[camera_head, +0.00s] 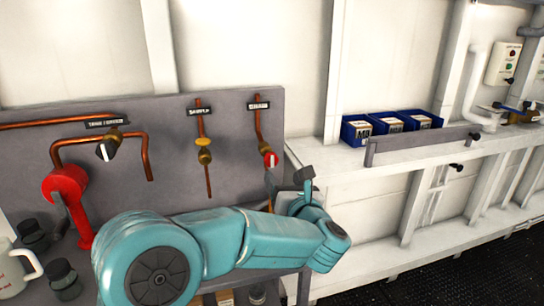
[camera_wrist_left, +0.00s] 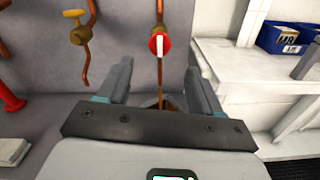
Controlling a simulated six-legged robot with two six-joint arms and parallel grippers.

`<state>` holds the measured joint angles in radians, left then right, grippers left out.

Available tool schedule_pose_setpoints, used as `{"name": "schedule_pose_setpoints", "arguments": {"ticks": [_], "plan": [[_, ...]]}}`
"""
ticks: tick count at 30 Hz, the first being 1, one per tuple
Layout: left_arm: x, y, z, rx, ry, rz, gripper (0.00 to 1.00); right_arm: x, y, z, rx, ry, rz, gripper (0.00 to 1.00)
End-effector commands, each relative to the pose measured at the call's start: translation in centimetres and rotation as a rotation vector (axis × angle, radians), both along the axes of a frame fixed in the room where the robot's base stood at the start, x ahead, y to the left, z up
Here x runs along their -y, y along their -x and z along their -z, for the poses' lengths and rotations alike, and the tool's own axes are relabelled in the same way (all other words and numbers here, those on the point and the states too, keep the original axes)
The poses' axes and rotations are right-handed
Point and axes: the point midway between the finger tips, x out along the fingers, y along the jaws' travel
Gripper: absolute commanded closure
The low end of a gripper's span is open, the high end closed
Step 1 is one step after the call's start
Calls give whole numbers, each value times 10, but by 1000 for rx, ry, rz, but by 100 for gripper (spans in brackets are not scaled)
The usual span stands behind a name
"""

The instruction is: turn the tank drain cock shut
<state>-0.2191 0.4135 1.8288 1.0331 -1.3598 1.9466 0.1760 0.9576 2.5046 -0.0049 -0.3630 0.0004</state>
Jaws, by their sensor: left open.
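The drain cock's red round handle (camera_head: 269,158) with a white stripe sits on a copper pipe on the grey panel, below a label reading DRAIN (camera_head: 258,106). In the left wrist view the handle (camera_wrist_left: 160,44) shows its white stripe running up and down. My left gripper (camera_head: 287,182) is open and empty, just below and to the right of the handle in the head view. In the left wrist view my gripper (camera_wrist_left: 157,84) has its fingers to either side of the pipe line, with the handle ahead and above. They appear apart from it. My right gripper is not in view.
A sample cock with a yellow handle (camera_head: 203,142) and another valve with a black and white knob (camera_head: 106,150) are left of the drain. A red fitting (camera_head: 66,190) stands further left. Blue bins (camera_head: 356,130) sit on the white ledge right.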

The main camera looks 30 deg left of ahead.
Motion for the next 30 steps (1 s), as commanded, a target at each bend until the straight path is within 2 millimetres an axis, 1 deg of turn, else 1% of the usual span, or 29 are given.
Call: {"name": "schedule_pose_setpoints", "arguments": {"ticks": [1,6,9,13,18,28,29,30], "plan": [[-11,-7,-2,-3,0,-5,35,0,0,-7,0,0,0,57],[-42,-35,-3,-3,-1,-2,35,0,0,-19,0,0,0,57],[-58,-50,-2,-3,-1,0,35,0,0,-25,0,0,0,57],[-75,-65,-2,-3,-3,0,35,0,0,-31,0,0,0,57],[-87,-76,0,-3,-2,2,35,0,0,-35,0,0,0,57],[-90,-78,1,-4,-2,4,35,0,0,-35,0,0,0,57],[-90,-78,1,-4,-2,4,45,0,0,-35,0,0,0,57],[-90,-78,1,-4,-2,4,58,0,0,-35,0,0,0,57]]}}
